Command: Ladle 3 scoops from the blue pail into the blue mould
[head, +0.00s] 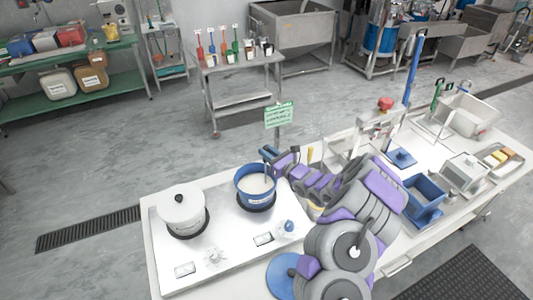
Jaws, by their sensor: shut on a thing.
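The blue pail (255,201) stands on the right burner of the white hob, with pale liquid inside. My gripper (268,157) is above the pail's back right rim, small and partly hidden by my arm. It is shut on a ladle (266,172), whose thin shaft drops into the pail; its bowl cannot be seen. A blue open box, likely the blue mould (427,190), stands on the counter to the right of my arm. My arm hides part of the counter between pail and mould.
A lidded white pot (181,210) stands on the left burner of the hob (160,272). A green sign (279,115) rises behind the pail. A blue lid (401,158), metal box (463,172) and tray (498,157) lie to the right. A blue disc (283,276) is at the front.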

